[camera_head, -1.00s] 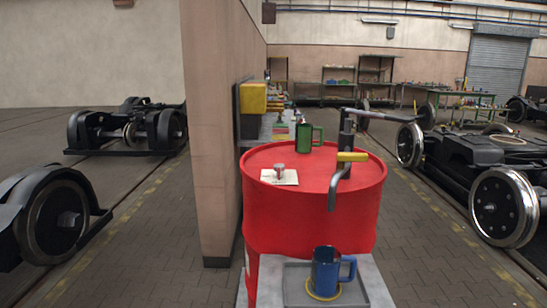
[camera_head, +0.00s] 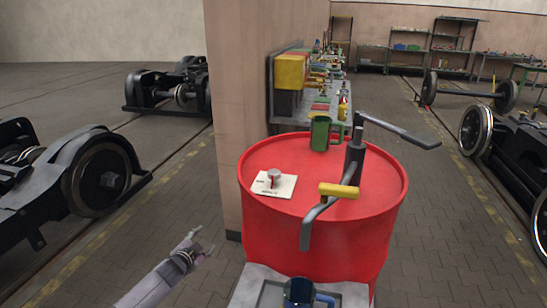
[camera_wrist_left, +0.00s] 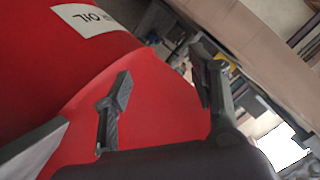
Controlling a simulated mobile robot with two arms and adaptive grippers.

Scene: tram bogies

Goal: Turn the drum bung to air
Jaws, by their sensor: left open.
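The bung (camera_head: 273,177) is a small grey knob with a red mark, on a white label plate (camera_head: 272,186) on top of the red drum (camera_head: 320,235). My left gripper (camera_head: 205,243) is open and empty, low to the left of the drum and below its top. In the left wrist view my open left fingers (camera_wrist_left: 165,95) show in front of the red drum wall (camera_wrist_left: 75,60), which bears a white label ending in "OIL". The bung is not visible in that wrist view. My right gripper is in no view.
On the drum stand a green mug (camera_head: 320,133) and a hand pump (camera_head: 355,155) with a yellow grip and a bent spout. A blue mug (camera_head: 299,292) stands in front, low down. A wall pillar (camera_head: 240,110) rises close behind the drum's left side.

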